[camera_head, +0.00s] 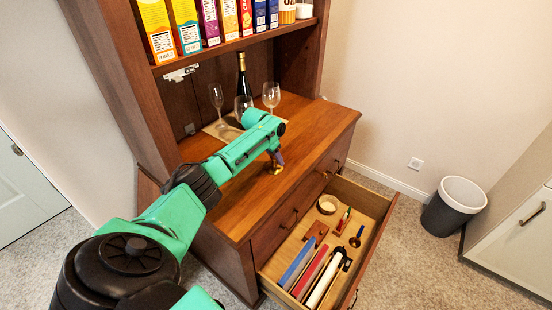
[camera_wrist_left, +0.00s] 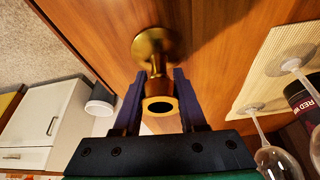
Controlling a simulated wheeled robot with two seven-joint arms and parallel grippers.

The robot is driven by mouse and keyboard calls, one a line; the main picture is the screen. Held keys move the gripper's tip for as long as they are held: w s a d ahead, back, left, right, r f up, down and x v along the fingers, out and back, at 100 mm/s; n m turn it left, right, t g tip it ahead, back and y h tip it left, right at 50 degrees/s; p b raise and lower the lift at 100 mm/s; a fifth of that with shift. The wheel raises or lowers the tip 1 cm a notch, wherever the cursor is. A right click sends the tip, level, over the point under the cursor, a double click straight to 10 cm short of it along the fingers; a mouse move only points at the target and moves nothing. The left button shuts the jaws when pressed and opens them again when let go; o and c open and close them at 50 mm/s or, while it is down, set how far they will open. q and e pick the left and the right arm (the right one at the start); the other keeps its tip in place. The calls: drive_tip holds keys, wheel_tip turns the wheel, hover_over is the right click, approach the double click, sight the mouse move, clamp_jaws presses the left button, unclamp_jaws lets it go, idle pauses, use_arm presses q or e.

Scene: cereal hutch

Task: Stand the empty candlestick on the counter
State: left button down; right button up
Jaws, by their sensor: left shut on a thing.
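The brass candlestick (camera_wrist_left: 153,50) is in the left wrist view, its open empty socket facing the camera and its round base toward the wooden counter (camera_wrist_left: 205,25). My left gripper (camera_wrist_left: 155,98) is shut on its stem, a dark finger on each side. In the head view the candlestick (camera_head: 276,169) shows as a small gold shape at the counter's front part, below my left gripper (camera_head: 275,157). It looks upright, with its base at or very close to the counter top; I cannot tell if it touches. My right gripper is not in view.
A mat (camera_head: 213,131) with wine glasses (camera_head: 271,95) and a dark bottle (camera_head: 242,75) stands behind the gripper. The open drawer (camera_head: 376,203) below holds books, a bowl and small items. Cereal boxes (camera_head: 187,25) line the shelf above. The counter's right part is clear.

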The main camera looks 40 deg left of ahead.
use_arm(q)
drive_tip(key=shift+c, duration=2.3)
unclamp_jaws()
drive_tip(key=shift+f, duration=0.1)
drive_tip(key=v, duration=1.2)
drive_tip(key=shift+p, duration=0.4)
